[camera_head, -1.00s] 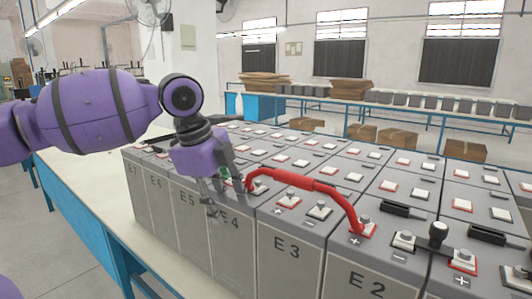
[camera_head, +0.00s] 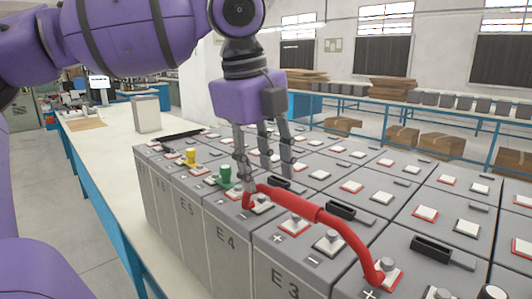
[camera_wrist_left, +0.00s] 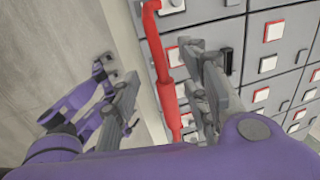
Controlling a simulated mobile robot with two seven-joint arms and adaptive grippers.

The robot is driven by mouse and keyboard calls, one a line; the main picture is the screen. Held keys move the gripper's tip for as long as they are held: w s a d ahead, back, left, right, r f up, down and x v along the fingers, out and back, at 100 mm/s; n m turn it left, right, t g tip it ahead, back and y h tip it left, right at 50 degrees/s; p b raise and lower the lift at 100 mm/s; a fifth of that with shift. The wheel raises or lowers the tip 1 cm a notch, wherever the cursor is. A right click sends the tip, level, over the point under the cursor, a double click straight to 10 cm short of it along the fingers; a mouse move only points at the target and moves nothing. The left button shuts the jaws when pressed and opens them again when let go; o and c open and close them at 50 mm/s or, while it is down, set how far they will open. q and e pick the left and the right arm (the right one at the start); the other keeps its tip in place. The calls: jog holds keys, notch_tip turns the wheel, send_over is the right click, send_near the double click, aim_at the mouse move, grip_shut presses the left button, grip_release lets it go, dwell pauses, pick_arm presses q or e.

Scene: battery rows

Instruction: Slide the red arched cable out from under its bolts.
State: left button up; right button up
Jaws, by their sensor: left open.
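The red arched cable (camera_head: 318,217) spans the battery tops along the front row, from the E4 block to the block right of E3. Its near end sits at a bolt (camera_head: 386,265) on a red-edged terminal. The bolt at its far end is hard to make out beside my fingers. My left gripper (camera_head: 266,172) is open and points down at the far end, one finger close to that end. In the left wrist view the cable (camera_wrist_left: 165,62) runs between the spread fingers of the left gripper (camera_wrist_left: 160,70). I cannot tell whether they touch it. My right gripper is not in view.
Green (camera_head: 226,175) and yellow (camera_head: 191,157) caps stand on terminals left of the cable. Black bars (camera_head: 430,248) and bolts rise from the battery tops (camera_head: 400,215). The white table (camera_head: 112,150) has free room at left.

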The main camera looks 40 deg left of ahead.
aim_at(266, 187)
pick_arm(q)
jog(key=f, duration=0.4)
jog(key=shift+w, duration=0.3)
jog(key=shift+w+f, duration=0.2)
jog(key=shift+f, duration=0.25)
jog(key=c, duration=1)
grip_shut()
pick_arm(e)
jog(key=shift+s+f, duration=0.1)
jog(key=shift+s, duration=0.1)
pick_arm(q)
jog(key=shift+r, duration=0.1)
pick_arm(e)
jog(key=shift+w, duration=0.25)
